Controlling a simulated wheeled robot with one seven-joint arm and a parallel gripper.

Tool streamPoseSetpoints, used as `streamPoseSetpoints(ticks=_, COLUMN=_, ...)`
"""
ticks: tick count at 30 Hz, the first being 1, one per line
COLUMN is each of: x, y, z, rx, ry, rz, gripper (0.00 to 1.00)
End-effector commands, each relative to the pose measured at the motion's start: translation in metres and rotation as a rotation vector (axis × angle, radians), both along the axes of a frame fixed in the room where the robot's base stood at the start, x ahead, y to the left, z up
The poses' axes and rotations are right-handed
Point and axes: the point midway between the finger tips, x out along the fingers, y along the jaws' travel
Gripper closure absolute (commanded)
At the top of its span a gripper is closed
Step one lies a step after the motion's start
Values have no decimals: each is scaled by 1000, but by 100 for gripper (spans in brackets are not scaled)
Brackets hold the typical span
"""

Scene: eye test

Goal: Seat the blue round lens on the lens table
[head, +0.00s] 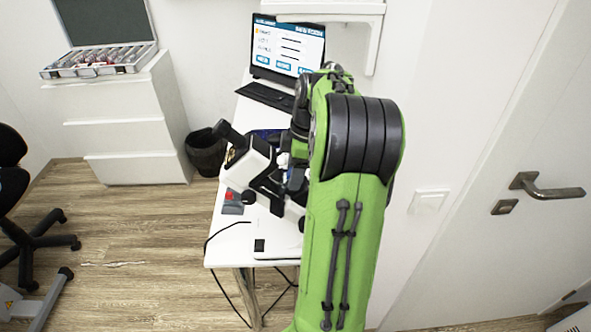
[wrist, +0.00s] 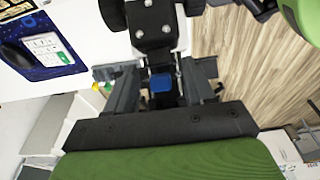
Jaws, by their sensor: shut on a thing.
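My gripper (wrist: 160,78) shows in the wrist view, its two dark fingers on either side of a small blue piece. I take this piece to be the blue round lens (wrist: 161,88); its round outline cannot be made out. A black and white instrument (wrist: 152,22) is just beyond the fingers. In the head view a white and black instrument (head: 252,165) stands on the white table, partly behind my green arm. The lens table cannot be told apart on it. My arm hides the gripper and the lens in the head view.
The white table (head: 226,250) also bears a laptop (head: 287,47) and a small red and grey object (head: 232,201). A mouse (wrist: 16,55) and a white keypad (wrist: 50,46) lie on a blue mat. A dark bin (head: 205,152) stands beside white drawers (head: 125,135). A wall is close on the right.

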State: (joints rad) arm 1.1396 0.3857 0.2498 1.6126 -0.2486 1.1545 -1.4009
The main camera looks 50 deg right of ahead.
Motion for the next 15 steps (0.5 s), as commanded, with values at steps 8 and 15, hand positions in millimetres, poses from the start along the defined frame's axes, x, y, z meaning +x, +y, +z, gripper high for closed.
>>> streamPoseSetpoints(ticks=8, x=0, y=0, z=0, rx=0, ry=0, rz=0, gripper=22)
streamPoseSetpoints(ticks=15, x=0, y=0, z=0, rx=0, ry=0, rz=0, gripper=17)
